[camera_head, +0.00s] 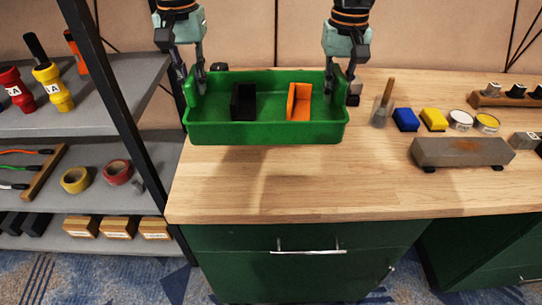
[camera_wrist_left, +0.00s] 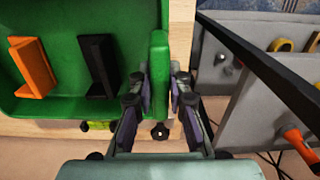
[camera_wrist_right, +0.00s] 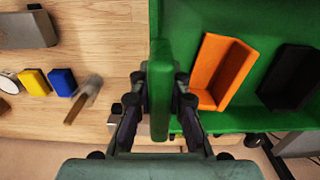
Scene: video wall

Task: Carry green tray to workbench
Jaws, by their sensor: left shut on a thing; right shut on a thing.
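The green tray (camera_head: 262,134) is at the left end of the wooden workbench (camera_head: 300,185), over its top; whether it touches the wood I cannot tell. A black angled block (camera_head: 243,102) and an orange angled block (camera_head: 299,102) are inside it. My left gripper (camera_head: 193,85) is shut on the tray's left end wall, which shows between its fingers in the left wrist view (camera_wrist_left: 159,80). My right gripper (camera_head: 345,85) is shut on the right end wall, seen between its fingers in the right wrist view (camera_wrist_right: 161,85). The fingertips are partly hidden by the walls.
A grey shelf rack (camera_head: 85,105) with a black post stands close at the left. The bench front is clear.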

